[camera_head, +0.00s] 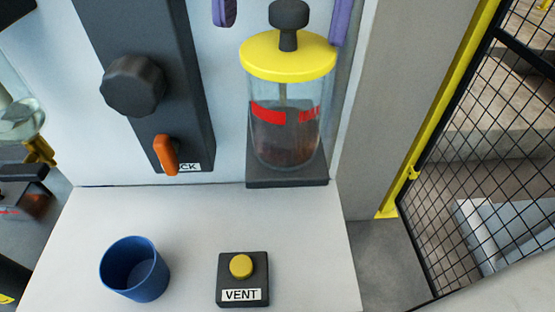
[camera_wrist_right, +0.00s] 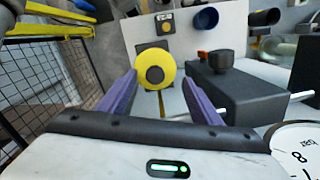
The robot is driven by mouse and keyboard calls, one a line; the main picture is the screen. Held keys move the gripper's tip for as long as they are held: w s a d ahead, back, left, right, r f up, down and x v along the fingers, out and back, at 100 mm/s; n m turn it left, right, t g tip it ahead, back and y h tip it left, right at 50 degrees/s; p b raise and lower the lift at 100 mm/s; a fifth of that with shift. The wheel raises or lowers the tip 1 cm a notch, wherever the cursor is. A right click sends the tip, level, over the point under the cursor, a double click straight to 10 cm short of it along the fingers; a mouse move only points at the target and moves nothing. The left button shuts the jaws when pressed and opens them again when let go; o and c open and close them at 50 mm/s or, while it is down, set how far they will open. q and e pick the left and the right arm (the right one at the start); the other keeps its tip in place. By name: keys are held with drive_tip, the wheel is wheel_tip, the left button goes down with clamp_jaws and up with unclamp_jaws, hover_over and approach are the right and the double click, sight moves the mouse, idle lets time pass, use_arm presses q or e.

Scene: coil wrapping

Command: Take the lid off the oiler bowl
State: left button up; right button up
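The oiler bowl (camera_head: 284,135) is a clear glass cylinder with a red band and dark liquid, upright on a dark base at the wall. Its yellow lid (camera_head: 265,60) sits on top, with a dark knob (camera_head: 289,17) in the middle. In the right wrist view the lid (camera_wrist_right: 142,60) and knob (camera_wrist_right: 154,75) are seen from above. My right gripper (camera_head: 280,34) is open, its purple fingers on either side of the knob and apart from it. The right wrist view shows the open fingers (camera_wrist_right: 159,77) with the lid between and beyond them. My left gripper is not in view.
A dark panel (camera_head: 150,80) with a black knob (camera_head: 132,86) and an orange lever (camera_head: 166,155) is left of the bowl. A blue cup (camera_head: 135,270) and a VENT button box (camera_head: 242,279) stand on the white table (camera_head: 195,225). A mesh fence (camera_head: 490,150) is at the right.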

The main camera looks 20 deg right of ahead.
sight(288, 8)
drive_tip(key=shift+s+a+f+n+t+h, duration=0.15)
drive_tip(key=shift+s+f+n+h, duration=0.2)
drive_tip(key=shift+s, duration=0.25)
drive_tip(key=shift+s+f+n+t+h, duration=0.15)
drive_tip(key=shift+s+f+n+h, duration=0.1)
drive_tip(key=shift+s+f, duration=0.25)
clamp_jaws()
drive_tip(key=shift+r, duration=0.2)
wheel_tip(288, 8, up, 8)
drive_tip(key=shift+r, duration=0.2)
drive_tip(key=shift+w+r, duration=0.1)
drive_tip(key=shift+r, duration=0.5)
